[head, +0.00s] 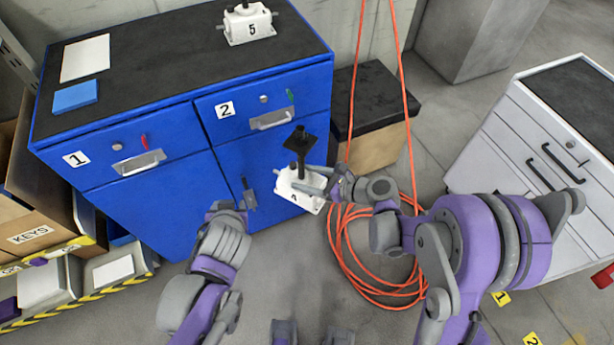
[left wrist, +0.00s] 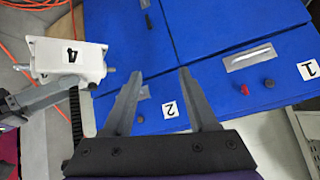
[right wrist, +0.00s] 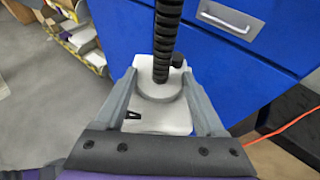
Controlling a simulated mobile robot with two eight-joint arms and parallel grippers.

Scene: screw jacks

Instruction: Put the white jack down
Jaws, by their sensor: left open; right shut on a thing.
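The white jack (head: 301,188) has a black screw and a black top plate. It is held in the air in front of the blue cabinet (head: 140,205). My right gripper (head: 325,185) is shut on its white body, which also shows between the fingers in the right wrist view (right wrist: 160,110). In the left wrist view the jack (left wrist: 67,62) bears a 4. My left gripper (head: 229,206) is open and empty, in front of the cabinet doors; its two fingers show apart in the left wrist view (left wrist: 158,100).
Another white jack marked 5 (head: 248,24) stands on the cabinet's dark top (head: 180,55), which has free room. A blue box (head: 75,96) and a white sheet (head: 86,58) lie at its left. Orange cable (head: 370,290) hangs and coils on the floor. A white drawer unit (head: 500,150) stands right.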

